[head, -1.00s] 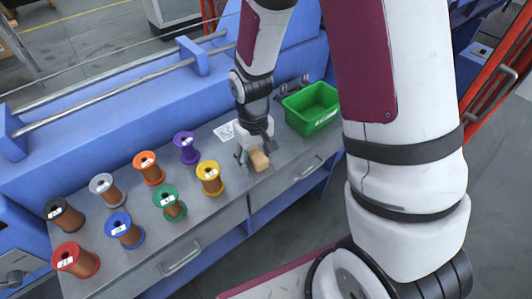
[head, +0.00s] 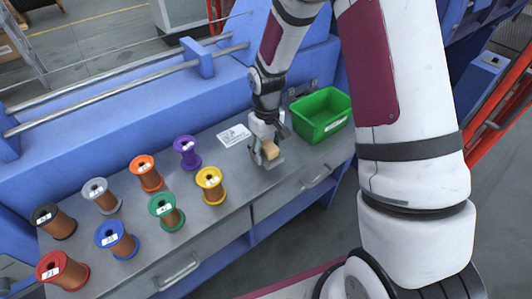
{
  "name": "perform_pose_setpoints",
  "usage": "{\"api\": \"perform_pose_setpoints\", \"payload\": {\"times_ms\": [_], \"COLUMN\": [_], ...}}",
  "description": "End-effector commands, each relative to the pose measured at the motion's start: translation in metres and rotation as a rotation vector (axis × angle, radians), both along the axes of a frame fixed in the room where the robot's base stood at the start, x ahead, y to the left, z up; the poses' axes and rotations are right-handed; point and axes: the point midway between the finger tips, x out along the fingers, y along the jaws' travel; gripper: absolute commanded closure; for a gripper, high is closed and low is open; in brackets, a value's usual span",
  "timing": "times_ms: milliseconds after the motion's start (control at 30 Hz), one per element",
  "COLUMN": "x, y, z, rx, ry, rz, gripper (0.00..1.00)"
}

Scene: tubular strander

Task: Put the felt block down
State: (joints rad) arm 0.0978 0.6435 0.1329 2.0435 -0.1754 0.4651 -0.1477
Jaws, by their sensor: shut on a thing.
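A small tan felt block (head: 270,151) is at my gripper (head: 266,155), on the right part of the grey bench top. My gripper is shut on the block and points down. The block is close above or touching the bench; I cannot tell which. A dark flat part of the gripper shows beside and under the block. The far finger is partly hidden.
A green bin (head: 321,115) stands right of my gripper at the back. A white printed card (head: 234,136) lies to its left. Several wire spools, the yellow spool (head: 211,184) nearest, stand on the left. The bench front (head: 300,165) near the gripper is clear.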

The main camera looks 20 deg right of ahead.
Motion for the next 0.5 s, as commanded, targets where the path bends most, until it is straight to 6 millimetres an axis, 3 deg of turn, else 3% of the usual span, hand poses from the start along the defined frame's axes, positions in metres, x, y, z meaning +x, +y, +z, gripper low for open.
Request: {"api": "perform_pose_setpoints", "payload": {"times_ms": [100, 267, 500], "x": [0.013, 0.016, 0.015], "y": [-0.004, -0.005, -0.005], "z": [-0.002, -0.007, -0.036], "rx": [0.0, 0.0, 0.001], "ry": [0.0, 0.001, 0.001], "rz": [0.0, 0.002, 0.002], "gripper": [0.8, 0.8, 0.8]}}
